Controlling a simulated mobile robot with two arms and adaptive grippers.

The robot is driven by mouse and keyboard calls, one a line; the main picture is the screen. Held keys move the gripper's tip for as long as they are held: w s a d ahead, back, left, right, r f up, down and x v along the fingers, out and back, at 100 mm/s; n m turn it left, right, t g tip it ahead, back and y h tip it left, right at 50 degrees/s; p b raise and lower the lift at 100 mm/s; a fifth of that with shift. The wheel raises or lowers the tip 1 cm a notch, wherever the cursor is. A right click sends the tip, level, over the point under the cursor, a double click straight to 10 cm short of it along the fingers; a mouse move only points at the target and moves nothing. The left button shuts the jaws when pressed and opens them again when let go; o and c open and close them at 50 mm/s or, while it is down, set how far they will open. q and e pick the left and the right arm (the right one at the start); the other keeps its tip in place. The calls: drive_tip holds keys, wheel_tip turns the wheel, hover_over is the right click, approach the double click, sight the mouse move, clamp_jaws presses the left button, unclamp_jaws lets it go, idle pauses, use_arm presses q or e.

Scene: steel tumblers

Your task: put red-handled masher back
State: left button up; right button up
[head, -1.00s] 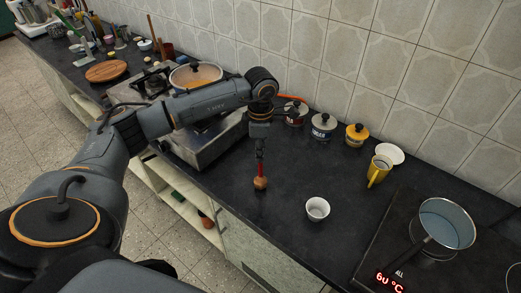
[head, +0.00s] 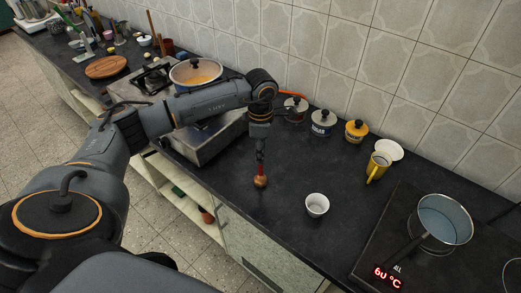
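The red-handled masher (head: 260,181) hangs upright below my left gripper (head: 260,154). Its red handle is mostly hidden by the fingers, and its round wooden-coloured end points down over the dark counter. My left gripper appears shut on the handle. I cannot tell whether the lower end touches the counter. My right gripper is not in view.
A white cup (head: 317,205) stands to the right of the masher. Several lidded canisters, including a yellow one (head: 356,131), line the wall. A stove (head: 205,142) is behind my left arm.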

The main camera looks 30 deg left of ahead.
use_arm(q)
wheel_tip(320, 180, up, 11)
drive_tip(key=b, duration=0.3)
drive_tip(key=shift+f+b, duration=0.1)
drive_tip(key=shift+b, duration=0.2)
drive_tip(key=shift+r, duration=0.7)
drive_tip(key=shift+d, duration=0.1)
idle(0.5)
